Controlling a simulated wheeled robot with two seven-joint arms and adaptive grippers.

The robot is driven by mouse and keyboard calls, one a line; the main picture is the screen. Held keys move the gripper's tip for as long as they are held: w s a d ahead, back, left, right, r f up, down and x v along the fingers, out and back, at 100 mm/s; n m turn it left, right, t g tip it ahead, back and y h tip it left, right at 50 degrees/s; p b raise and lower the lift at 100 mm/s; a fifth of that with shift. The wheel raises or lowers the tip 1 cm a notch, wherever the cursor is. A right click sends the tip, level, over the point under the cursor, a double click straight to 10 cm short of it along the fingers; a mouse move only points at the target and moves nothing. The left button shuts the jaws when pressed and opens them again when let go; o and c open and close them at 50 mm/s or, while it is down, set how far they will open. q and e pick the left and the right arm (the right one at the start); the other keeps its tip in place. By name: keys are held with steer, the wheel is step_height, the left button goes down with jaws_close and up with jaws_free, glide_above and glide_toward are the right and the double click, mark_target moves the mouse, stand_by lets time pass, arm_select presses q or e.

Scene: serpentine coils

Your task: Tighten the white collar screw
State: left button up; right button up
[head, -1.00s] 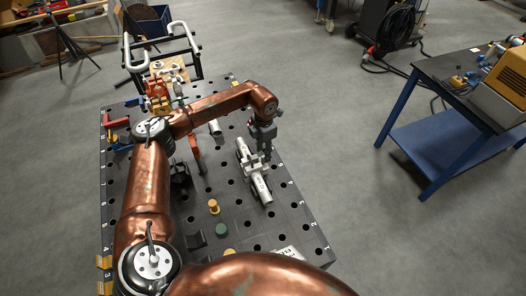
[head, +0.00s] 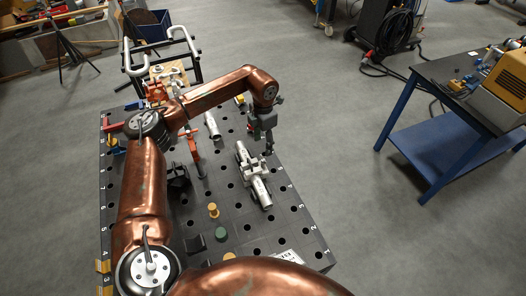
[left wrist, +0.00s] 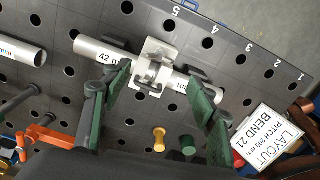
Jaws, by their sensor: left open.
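The white collar (head: 250,166) sits around a silver tube (head: 266,194) on the dark perforated table. In the left wrist view the collar (left wrist: 158,52) is a pale block with a bracket-like screw part (left wrist: 149,75) at its front, around the tube marked "42 m" (left wrist: 92,48). My left gripper (head: 268,150) is above and just behind the collar, apart from it. Its green-padded fingers (left wrist: 160,80) are spread wide in the left wrist view, one on each side of the screw part, with nothing between them held. My right gripper is not in view.
A second tube (head: 212,125) lies further back. An orange clamp (head: 194,150), a yellow peg (head: 213,210) and a green peg (head: 221,234) stand left of the collar. A layout card (left wrist: 268,133) lies near the table edge. A blue-legged bench (head: 440,150) stands apart at right.

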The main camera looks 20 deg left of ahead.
arm_select(q)
steer(key=shift+r, duration=2.2)
